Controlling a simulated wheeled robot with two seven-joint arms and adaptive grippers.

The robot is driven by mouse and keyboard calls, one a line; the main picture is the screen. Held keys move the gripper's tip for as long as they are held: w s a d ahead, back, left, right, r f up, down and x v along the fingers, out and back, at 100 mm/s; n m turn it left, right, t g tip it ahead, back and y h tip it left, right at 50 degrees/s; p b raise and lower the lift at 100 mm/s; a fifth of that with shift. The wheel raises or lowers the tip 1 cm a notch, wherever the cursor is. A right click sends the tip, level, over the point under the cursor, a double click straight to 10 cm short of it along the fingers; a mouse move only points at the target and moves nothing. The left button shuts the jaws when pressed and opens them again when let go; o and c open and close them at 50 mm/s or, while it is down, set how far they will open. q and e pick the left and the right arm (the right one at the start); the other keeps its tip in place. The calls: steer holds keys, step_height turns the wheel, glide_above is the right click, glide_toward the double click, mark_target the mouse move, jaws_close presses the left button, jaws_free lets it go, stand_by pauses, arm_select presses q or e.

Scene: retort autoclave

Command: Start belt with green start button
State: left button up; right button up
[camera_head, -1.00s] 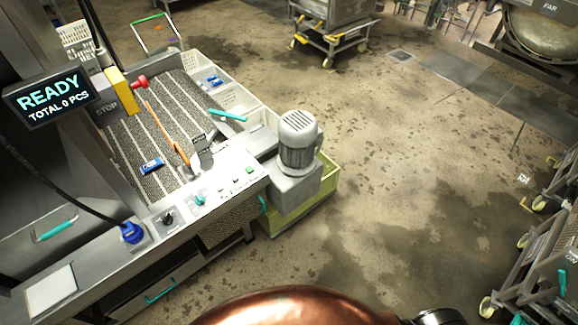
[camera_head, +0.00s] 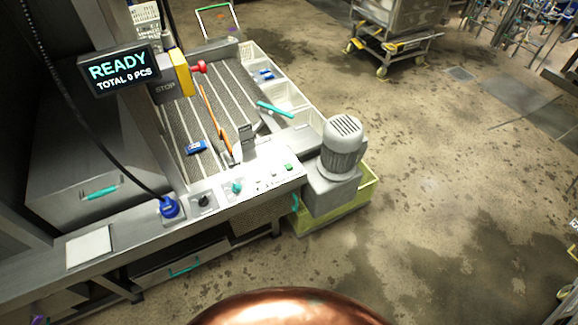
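The belt (camera_head: 212,110) is a grey textured surface with pale lane lines, behind the panel. A display (camera_head: 120,70) at the upper left reads READY, TOTAL 0 PCS. A red STOP button (camera_head: 199,67) on a yellow housing stands beside it. Neither of my grippers shows in the head view.
A blue packet (camera_head: 196,147) and an orange bar lie on the belt. A grey motor (camera_head: 342,146) stands right of the panel, above a yellow-green crate (camera_head: 367,186). A wheeled cart (camera_head: 393,45) stands at the back.

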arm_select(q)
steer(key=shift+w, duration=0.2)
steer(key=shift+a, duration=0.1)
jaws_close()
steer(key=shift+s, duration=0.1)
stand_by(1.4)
